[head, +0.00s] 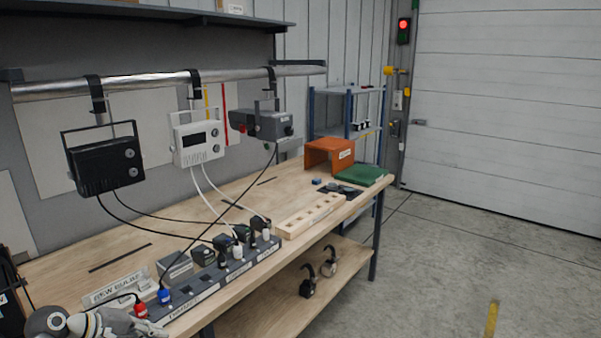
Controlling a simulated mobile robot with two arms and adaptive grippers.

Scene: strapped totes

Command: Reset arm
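My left arm comes in at the bottom left corner, low over the near end of the wooden workbench (130,250). Its grey gripper (150,328) is partly cut off by the lower edge, close to the red plug (141,310) on the power strip (210,283). I cannot tell whether it touches the plug, or whether its fingers are open or shut. My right gripper is not in view.
A black device (104,165), a white device (196,142) and a grey device (262,125) hang from a metal pipe (150,84), cables trailing to the bench. A wooden block (311,214), orange stand (328,155) and green item (362,174) lie farther back.

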